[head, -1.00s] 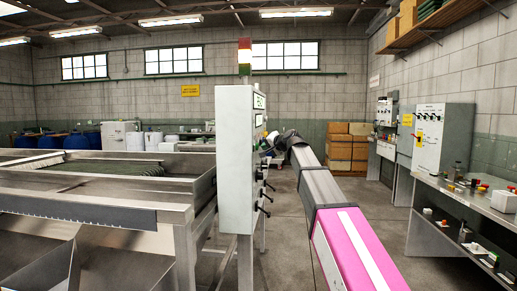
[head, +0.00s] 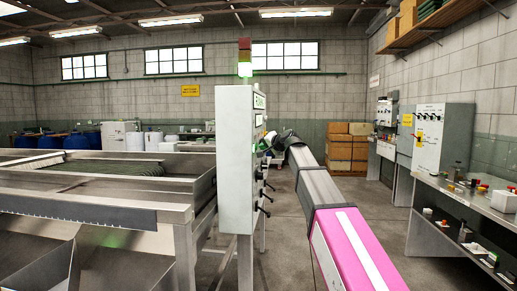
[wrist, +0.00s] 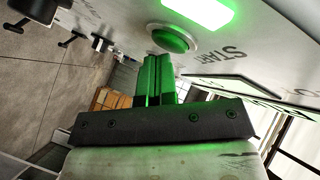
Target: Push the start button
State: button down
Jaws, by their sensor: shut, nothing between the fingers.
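The start button (wrist: 172,39) is a round green button in a pale ring on the control box face, beside START lettering, in the wrist view. My gripper (wrist: 164,60) is shut and empty, its fingertips right at the button's edge; I cannot tell whether they touch it. A bright green lamp (wrist: 200,10) beside the button lights the fingers green. In the head view the grey control box (head: 236,165) stands edge-on, and my gripper (head: 264,145) is at its right-hand face. The button itself is hidden there.
A stack light (head: 245,62) on the box glows green. Black knobs (head: 266,198) stick out below the gripper. The steel sizer (head: 110,210) fills the left. A bench (head: 470,210) with small parts stands right; floor between is clear.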

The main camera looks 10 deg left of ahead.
dwell(0.4)
jog(key=shift+d, duration=0.9)
jog(key=shift+s+d, duration=0.15)
jog(key=shift+d, duration=2.35)
